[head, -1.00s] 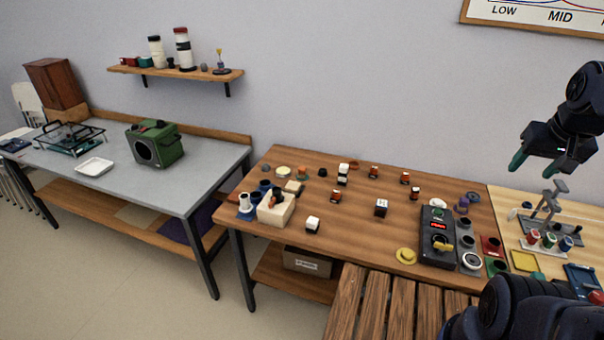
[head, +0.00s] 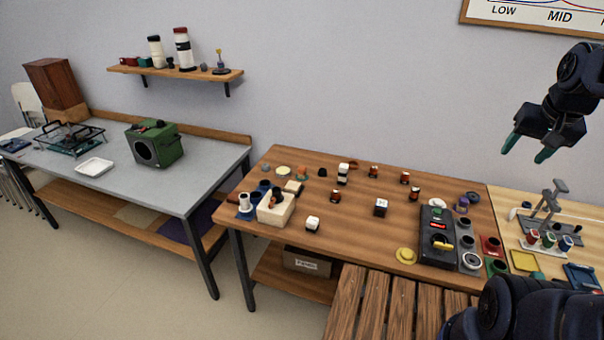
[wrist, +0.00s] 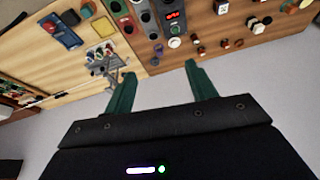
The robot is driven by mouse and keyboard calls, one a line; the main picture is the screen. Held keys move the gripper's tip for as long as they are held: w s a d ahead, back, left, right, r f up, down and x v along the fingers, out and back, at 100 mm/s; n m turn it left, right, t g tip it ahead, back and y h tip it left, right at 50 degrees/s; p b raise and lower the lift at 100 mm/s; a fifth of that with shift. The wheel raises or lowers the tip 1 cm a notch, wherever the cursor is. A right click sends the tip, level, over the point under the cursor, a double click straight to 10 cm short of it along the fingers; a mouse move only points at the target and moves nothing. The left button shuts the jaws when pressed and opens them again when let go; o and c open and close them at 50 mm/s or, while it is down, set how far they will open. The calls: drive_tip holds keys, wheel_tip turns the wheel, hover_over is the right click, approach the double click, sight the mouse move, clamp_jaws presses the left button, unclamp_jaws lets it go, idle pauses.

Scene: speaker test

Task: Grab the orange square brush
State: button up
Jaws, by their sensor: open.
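My gripper (head: 522,156) is open and empty, held in the air at the upper right of the head view, above the right end of the wooden table. Its green fingers also show apart in the wrist view (wrist: 160,70), with nothing between them.
A slatted wooden surface (head: 375,300) lies in front. A lighter bench with spools (head: 548,240) adjoins at the right.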

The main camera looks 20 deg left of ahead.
drive_tip(key=w+a+r+m+g+y, duration=0.1)
drive_tip(key=w+a+m, duration=0.3)
drive_tip(key=w, duration=0.5)
drive_tip(key=w+a+r+m+g, duration=0.1)
drive_tip(key=w+a, duration=0.6)
drive_tip(key=w, duration=0.1)
drive_tip(key=w+a+f+m+g, duration=0.1)
drive_tip(key=w+a+f+m, duration=0.35)
drive_tip(key=w+a, duration=0.95)
drive_tip(key=m+g+h, duration=0.1)
drive_tip(key=m, duration=0.7)
approach(302, 167)
drive_tip(key=shift+w+d+f+n, duration=0.25)
drive_tip(key=shift+w+d+f, duration=0.05)
drive_tip(key=shift+d, duration=0.1)
wheel_tip(302, 167, down, 5)
drive_tip(key=shift+r, duration=0.1)
drive_tip(key=shift+s+a+f, duration=0.1)
drive_tip(key=shift+a+f, duration=0.1)
drive_tip(key=shift+f, duration=0.7)
drive_tip(key=shift+s+a+f, duration=0.1)
drive_tip(key=shift+a+f, duration=0.1)
drive_tip(key=shift+f, duration=0.65)
drive_tip(key=shift+s+a+f, duration=0.1)
drive_tip(key=shift+a+f, duration=0.05)
drive_tip(key=shift+f, duration=0.75)
drive_tip(key=c, duration=1.1)
